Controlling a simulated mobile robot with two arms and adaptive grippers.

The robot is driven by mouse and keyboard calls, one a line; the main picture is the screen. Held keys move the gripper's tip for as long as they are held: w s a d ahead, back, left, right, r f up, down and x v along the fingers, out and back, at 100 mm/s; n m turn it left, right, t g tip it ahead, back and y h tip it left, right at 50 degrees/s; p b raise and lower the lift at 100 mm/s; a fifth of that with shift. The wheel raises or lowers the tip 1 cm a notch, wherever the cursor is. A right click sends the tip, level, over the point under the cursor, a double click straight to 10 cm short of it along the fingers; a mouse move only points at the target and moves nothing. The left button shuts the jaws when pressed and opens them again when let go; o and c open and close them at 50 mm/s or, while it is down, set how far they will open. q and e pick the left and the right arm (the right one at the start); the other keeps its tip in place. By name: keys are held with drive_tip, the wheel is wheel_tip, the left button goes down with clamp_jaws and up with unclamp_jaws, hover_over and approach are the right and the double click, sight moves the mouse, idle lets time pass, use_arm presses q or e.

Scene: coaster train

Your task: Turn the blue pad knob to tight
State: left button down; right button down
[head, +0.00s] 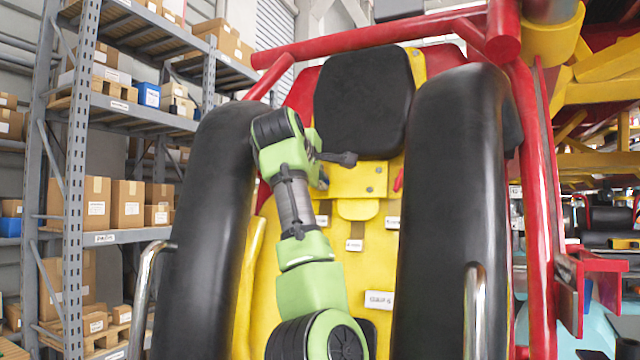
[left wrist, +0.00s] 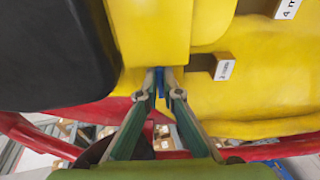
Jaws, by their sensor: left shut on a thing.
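The blue pad knob (left wrist: 161,82) shows as a small blue piece against the yellow seat back in the left wrist view. My left gripper (left wrist: 161,90) is shut on it, with one fingertip on each side. The fingers hide much of the knob, and I cannot read its setting. In the head view my green left arm (head: 310,285) reaches up in front of the yellow seat back (head: 365,265), with its hand at the left of the bracket below the black head pad (head: 362,100). My right gripper is not in view.
Thick black side pads (head: 455,200) flank the seat, with red tubes (head: 540,200) outside them. A small red knob (head: 398,181) is right of the bracket. White label tags (head: 380,300) dot the seat back. Shelves with boxes (head: 97,203) stand at left.

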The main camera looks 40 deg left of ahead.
use_arm(q)
drive_tip(key=shift+f, duration=0.15)
idle(0.3)
drive_tip(key=c, duration=2.2)
unclamp_jaws()
drive_tip(key=shift+d, duration=0.1)
drive_tip(key=shift+s, duration=0.1)
drive_tip(key=v, duration=1.2)
